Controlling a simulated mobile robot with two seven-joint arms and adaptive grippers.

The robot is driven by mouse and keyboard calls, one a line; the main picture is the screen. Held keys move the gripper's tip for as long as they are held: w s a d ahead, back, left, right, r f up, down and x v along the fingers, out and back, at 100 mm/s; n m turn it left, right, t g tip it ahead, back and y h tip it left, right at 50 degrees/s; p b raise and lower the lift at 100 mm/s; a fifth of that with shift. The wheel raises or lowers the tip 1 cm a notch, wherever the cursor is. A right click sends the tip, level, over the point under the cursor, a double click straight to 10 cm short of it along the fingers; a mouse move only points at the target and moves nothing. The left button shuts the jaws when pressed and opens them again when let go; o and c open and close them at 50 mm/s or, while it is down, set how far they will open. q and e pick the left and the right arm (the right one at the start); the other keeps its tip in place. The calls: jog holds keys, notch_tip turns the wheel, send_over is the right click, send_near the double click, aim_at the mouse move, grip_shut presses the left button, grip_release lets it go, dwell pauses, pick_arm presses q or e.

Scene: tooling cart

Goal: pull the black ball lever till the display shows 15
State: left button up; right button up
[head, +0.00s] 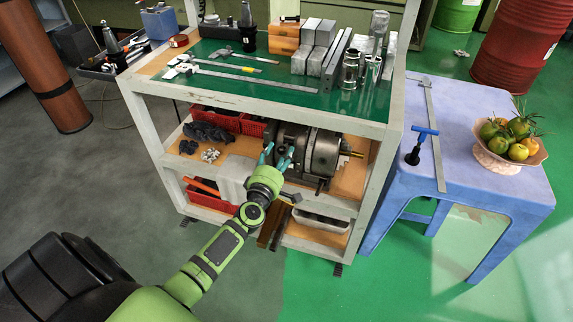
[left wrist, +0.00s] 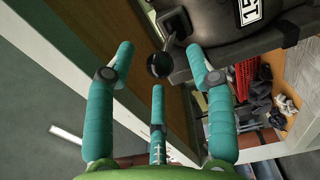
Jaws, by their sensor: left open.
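The black ball lever (left wrist: 159,65) shows in the left wrist view; its short stem runs up to a dark bracket on the grey machine. A white display (left wrist: 250,10) on the machine, turned sideways and cut by the top edge, reads 15 in its visible part. My left gripper (head: 279,154) is open at the machine (head: 322,152) on the cart's middle shelf. In the left wrist view, its teal fingers (left wrist: 160,68) stand spread around the ball, with gaps visible between fingers and ball. I cannot make out the ball clearly in the head view. My right gripper is not in view.
The cart's top shelf (head: 225,92) above holds calipers, metal blocks and cylinders. Cart posts frame the shelf opening. Red bins (head: 215,118) and dark parts sit left of the machine. A blue table (head: 460,110) with a fruit bowl (head: 496,158) stands at the right.

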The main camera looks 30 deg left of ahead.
pick_arm(q)
jog(key=v, duration=0.5)
jog(key=shift+p, duration=0.4)
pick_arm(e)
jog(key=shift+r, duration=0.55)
